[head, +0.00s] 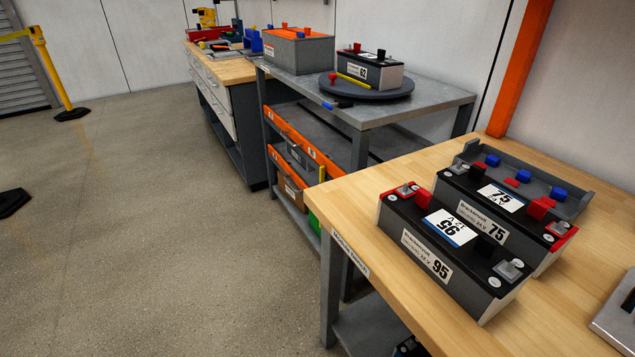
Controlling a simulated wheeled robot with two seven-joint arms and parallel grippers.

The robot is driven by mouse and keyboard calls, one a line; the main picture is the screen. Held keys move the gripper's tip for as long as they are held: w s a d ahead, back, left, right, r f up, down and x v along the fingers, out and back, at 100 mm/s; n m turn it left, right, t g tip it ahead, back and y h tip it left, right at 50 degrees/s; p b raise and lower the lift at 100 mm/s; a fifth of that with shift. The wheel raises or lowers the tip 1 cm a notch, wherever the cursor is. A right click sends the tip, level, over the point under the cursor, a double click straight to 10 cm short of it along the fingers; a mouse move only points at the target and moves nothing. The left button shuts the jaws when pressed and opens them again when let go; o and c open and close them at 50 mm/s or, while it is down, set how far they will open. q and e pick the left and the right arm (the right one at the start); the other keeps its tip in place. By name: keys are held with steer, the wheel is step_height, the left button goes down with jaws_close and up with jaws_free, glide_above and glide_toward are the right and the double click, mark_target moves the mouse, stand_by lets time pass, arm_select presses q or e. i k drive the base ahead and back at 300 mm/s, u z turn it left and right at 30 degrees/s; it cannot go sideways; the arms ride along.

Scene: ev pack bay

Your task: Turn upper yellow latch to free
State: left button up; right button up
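No part that I can clearly tell as a yellow latch shows in the head view. A small upright yellow piece (322,174) shows at the right end of the bins under the grey metal table; it is too small to tell what it is. A thin yellow bar (352,79) lies on the round dark turntable (385,94), in front of a small black and grey battery (375,70). Neither of my grippers is in view.
A wooden bench (400,290) at the right front carries battery 95 (430,258), battery 75 (490,228) and a grey tray (575,188). The grey metal table (440,101) holds a grey box (298,52). The floor (150,220) at left is mostly clear, with a yellow barrier post (53,72).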

mark_target(323, 176)
steer(key=k, duration=0.5)
steer(key=u, duration=1.1)
steer(key=i, duration=1.15)
steer(key=z, duration=2.55)
steer(key=i, duration=0.5)
